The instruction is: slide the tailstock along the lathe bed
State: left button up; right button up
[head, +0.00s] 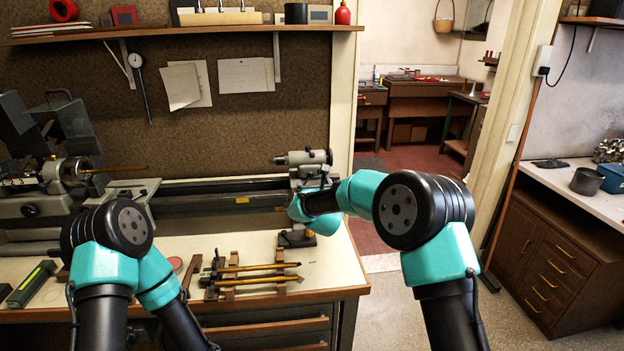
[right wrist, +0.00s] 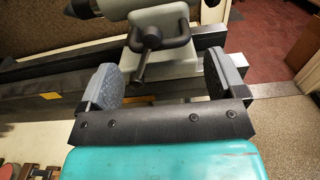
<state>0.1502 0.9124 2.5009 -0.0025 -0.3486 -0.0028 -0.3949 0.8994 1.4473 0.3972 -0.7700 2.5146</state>
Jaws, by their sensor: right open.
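The grey tailstock (head: 305,163) sits on the right end of the long lathe bed (head: 220,190), its quill pointing left. In the right wrist view the tailstock (right wrist: 160,30) shows at the top, with a dark clamp lever (right wrist: 150,40) on its near side. I see room between the handle and both fingers. In the head view my right wrist hides the lower front of the tailstock. My left arm folds downward at the lower left, and its gripper does not show.
The headstock (head: 60,175) with a brass rod stands at the bed's left end. A wooden rack (head: 230,282) with brass-coloured rods lies on the bench in front. A black-based block (head: 297,238) stands near the bench's right edge. The bed between headstock and tailstock looks mostly clear.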

aim_at(312, 178)
jog(key=shift+w+a, duration=0.2)
jog(key=shift+w, duration=1.15)
jog(key=shift+w+a, duration=0.15)
jog(key=shift+w, duration=1.2)
jog(key=shift+c, duration=0.4)
jog(key=c, duration=0.9)
jog(key=shift+a, duration=0.1)
